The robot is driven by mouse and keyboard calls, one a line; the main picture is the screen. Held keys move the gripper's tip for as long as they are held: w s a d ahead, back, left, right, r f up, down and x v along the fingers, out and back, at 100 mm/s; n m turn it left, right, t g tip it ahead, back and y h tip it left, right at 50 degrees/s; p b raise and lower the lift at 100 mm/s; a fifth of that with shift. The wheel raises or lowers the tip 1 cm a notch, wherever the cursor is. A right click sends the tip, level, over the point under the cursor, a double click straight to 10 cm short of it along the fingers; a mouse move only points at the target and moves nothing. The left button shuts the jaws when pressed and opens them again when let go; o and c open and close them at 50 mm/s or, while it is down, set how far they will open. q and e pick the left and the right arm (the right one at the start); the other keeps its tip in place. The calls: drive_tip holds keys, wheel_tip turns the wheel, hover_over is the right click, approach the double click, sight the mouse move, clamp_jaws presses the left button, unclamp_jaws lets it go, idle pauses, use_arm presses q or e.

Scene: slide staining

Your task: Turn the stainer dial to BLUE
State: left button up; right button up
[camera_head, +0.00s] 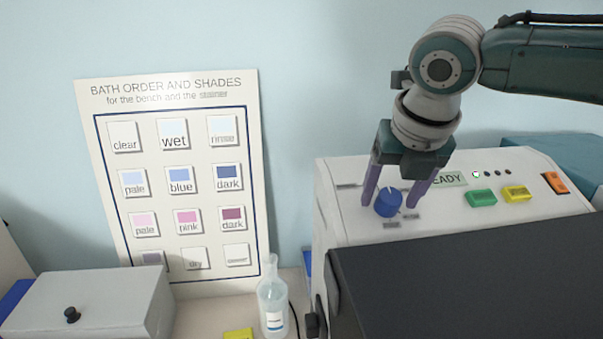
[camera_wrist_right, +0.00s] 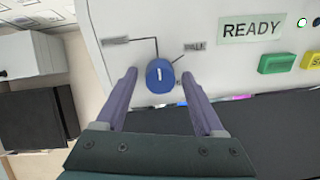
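The stainer (camera_head: 345,215) is a white machine with a sloped front panel at the right in the head view. Its blue dial (camera_head: 388,203) has a white pointer mark; the dial also shows in the right wrist view (camera_wrist_right: 160,76), with the mark pointing roughly up. Small labels around the dial are too blurred to read surely. My right gripper (camera_head: 390,203) is open, its two purple fingers on either side of the dial. In the wrist view the fingertips (camera_wrist_right: 158,78) stand apart from the dial with gaps on both sides. My left gripper is out of view.
A READY display (camera_head: 450,179), a green button (camera_head: 481,198), a yellow button (camera_head: 516,193) and an orange switch (camera_head: 555,183) lie right of the dial. A dark cover (camera_head: 450,275) is in front. A bottle (camera_head: 272,300) and a shade chart (camera_head: 180,95) are left.

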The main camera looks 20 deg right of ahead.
clamp_jaws()
idle(0.3)
